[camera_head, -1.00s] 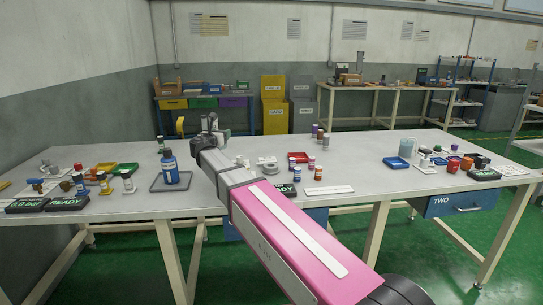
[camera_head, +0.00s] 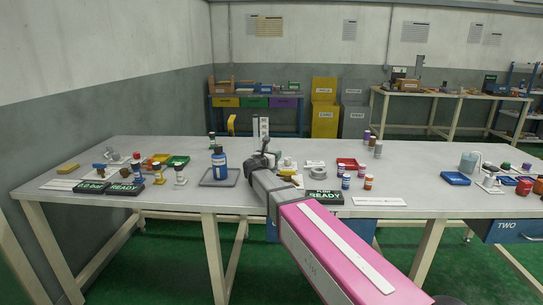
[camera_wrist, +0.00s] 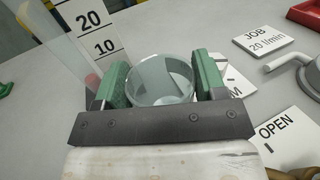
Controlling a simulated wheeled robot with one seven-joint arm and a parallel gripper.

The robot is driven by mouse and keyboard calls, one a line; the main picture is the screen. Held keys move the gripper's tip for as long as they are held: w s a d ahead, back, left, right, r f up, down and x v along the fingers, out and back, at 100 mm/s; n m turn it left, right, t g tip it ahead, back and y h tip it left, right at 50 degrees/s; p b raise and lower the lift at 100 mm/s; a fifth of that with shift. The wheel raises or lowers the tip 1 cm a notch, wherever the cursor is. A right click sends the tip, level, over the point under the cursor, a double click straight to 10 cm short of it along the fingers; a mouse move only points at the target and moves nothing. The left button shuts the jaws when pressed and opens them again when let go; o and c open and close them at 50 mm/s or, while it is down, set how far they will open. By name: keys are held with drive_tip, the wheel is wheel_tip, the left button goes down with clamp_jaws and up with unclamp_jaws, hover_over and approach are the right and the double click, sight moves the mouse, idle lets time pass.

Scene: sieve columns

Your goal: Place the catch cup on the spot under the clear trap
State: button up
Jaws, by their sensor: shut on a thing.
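The catch cup, a clear round cup (camera_wrist: 160,97), sits between the green finger pads of my gripper (camera_wrist: 163,76) in the wrist view. The pads press on it from left and right, and its inside looks empty. In the head view my gripper (camera_head: 265,156) is over the middle of the long bench, right of a blue bottle; the cup cannot be made out there. I cannot pick out the clear trap or the spot under it with certainty. A printed card, partly hidden by the right finger, lies beyond the cup.
A clear tube with a red float and a 10–20 scale (camera_wrist: 98,40) stands close left of my gripper. A JOB card (camera_wrist: 277,40), an OPEN card (camera_wrist: 283,135) and a metal fitting (camera_wrist: 303,75) lie right. The blue bottle (camera_head: 219,164) stands on a grey tray.

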drive_tip(key=shift+f, duration=0.15)
drive_tip(key=o, duration=1)
